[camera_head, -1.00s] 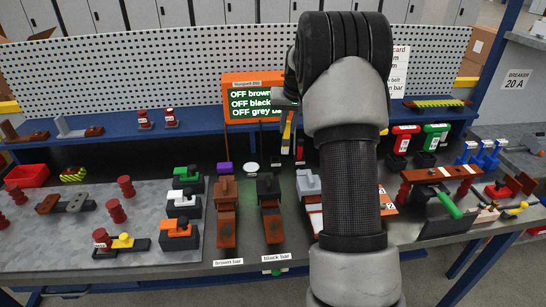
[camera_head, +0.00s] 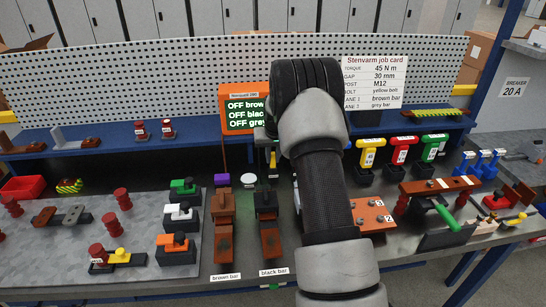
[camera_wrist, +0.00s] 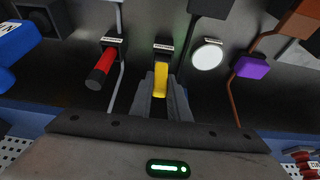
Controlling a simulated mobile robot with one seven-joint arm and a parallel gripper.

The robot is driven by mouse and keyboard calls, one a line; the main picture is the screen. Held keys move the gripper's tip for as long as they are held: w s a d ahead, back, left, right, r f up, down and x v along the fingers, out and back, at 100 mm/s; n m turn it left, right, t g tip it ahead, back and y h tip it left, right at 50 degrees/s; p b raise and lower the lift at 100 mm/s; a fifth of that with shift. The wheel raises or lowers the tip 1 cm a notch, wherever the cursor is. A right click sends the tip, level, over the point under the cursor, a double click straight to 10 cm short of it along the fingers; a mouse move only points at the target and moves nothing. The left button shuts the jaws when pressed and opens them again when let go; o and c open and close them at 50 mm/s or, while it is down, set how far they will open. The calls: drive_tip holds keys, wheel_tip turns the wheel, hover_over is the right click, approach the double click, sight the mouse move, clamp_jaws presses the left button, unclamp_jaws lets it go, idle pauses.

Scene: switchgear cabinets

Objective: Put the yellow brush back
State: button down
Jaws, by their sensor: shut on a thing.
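My gripper (camera_wrist: 162,92) is shut on the yellow brush (camera_wrist: 160,77), whose yellow part shows between the two grey fingers in the wrist view. The far end of the brush meets a small dark labelled block (camera_wrist: 163,47); I cannot tell whether it sits inside it or only against it. In the head view a small yellow piece (camera_head: 272,158), which looks like the brush, shows just left of my arm.
A red and black handle (camera_wrist: 102,67) stands left of the brush in the wrist view. A white disc (camera_wrist: 207,56) and a purple block (camera_wrist: 253,67) are to its right. In the head view, yellow (camera_head: 369,151), red (camera_head: 402,149) and green (camera_head: 433,146) T-shaped tools stand to the right.

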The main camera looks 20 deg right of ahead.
drive_tip(key=shift+f, duration=0.25)
drive_tip(key=c, duration=1.7)
unclamp_jaws()
drive_tip(key=shift+o, duration=0.2)
